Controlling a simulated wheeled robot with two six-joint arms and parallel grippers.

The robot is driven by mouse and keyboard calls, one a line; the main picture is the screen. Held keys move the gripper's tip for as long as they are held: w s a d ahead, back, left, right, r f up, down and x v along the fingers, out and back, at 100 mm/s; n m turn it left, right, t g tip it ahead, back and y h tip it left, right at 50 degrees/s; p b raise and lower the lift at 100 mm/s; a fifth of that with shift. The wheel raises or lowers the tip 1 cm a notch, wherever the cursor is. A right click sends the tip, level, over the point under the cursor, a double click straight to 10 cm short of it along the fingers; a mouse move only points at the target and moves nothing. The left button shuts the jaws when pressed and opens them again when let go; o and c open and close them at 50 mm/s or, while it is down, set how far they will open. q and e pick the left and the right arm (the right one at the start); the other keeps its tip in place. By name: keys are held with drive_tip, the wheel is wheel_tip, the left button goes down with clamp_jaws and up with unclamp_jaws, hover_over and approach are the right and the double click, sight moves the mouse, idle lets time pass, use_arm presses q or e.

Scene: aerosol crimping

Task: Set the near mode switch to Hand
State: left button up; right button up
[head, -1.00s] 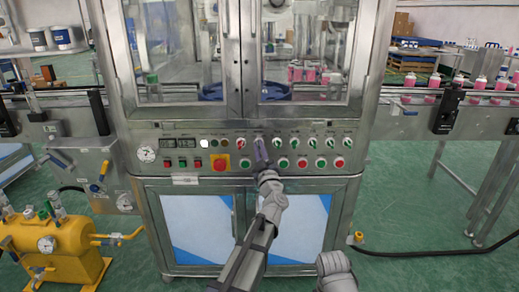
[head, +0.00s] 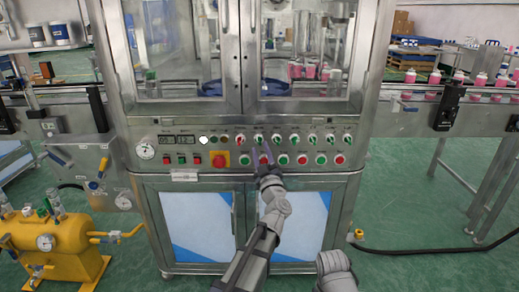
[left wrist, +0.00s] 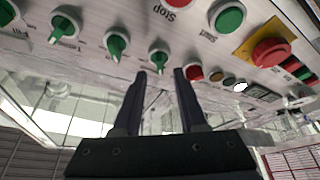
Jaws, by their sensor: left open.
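The control panel carries a row of small selector switches. The leftmost is red (head: 240,140); it also shows in the left wrist view (left wrist: 194,73), partly behind a finger. Beside it is a green switch (head: 259,140), seen in the left wrist view (left wrist: 158,58) just beyond and between the fingertips. Labels are too small or blurred to tell which switch is the near mode switch. My left gripper (head: 261,152) is open and empty in front of the panel, just below these switches; its two fingers also show in the left wrist view (left wrist: 161,74). My right gripper is out of view.
Below the switches is a row of green and red push buttons (head: 302,159), close to my left fingers. A red emergency stop on yellow (head: 220,159) is to the left. A yellow tank (head: 45,248) stands at lower left.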

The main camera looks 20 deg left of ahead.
use_arm(q)
drive_tip(key=b+v, duration=0.1)
drive_tip(key=v, duration=0.3)
drive_tip(key=shift+s+d+f, duration=0.1)
drive_tip(key=shift+s, duration=0.1)
